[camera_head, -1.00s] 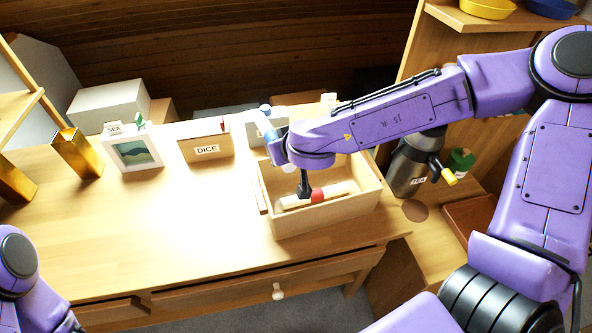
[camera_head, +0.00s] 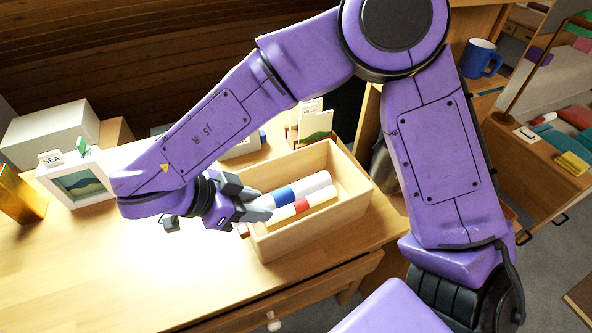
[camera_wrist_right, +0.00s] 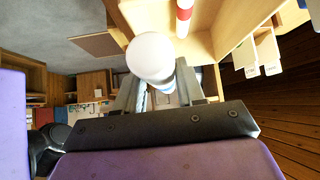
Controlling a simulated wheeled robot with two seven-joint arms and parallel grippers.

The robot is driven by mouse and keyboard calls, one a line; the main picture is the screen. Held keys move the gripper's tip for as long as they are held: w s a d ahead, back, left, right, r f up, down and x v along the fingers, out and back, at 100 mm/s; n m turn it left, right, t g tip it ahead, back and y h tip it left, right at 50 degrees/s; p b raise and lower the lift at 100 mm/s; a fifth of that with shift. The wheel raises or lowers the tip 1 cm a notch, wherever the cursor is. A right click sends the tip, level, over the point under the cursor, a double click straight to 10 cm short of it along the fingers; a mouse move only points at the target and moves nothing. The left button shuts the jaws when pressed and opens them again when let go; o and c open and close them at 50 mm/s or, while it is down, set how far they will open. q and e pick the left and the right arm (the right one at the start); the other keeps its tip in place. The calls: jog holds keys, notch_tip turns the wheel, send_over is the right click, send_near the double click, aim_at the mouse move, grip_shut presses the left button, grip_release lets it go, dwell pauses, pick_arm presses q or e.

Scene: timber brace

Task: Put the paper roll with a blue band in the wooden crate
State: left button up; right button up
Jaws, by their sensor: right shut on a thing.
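The paper roll with a blue band (camera_head: 283,194) is white and lies slantwise within the outline of the wooden crate (camera_head: 318,228) in the head view. My right gripper (camera_head: 262,207) is shut on its left end, at the crate's left side. The right wrist view shows the white roll (camera_wrist_right: 152,56) between the fingers (camera_wrist_right: 160,92), with a little blue near them. I cannot tell whether the roll touches the crate floor. My left gripper is out of view.
A paper roll with a red band (camera_head: 301,206) lies in the crate beside the blue-banded one. A picture frame (camera_head: 80,183) and a gold block (camera_head: 20,195) stand at the left. Cards (camera_head: 315,125) stand behind the crate. The front left tabletop is clear.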

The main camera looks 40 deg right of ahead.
jog(key=shift+w+d+f, duration=0.1)
jog(key=shift+d, duration=0.25)
jog(key=w+d+f+p, duration=0.1)
jog(key=w+d+f, duration=0.7)
jog(key=w+f, duration=0.1)
jog(key=shift+d+f+p, duration=0.1)
jog(key=shift+d+p, duration=0.2)
jog(key=shift+p, duration=0.1)
notch_tip(320, 180, down, 3)
jog(key=shift+w+r+p, duration=0.15)
jog(key=shift+p, duration=0.25)
jog(key=shift+f, duration=0.3)
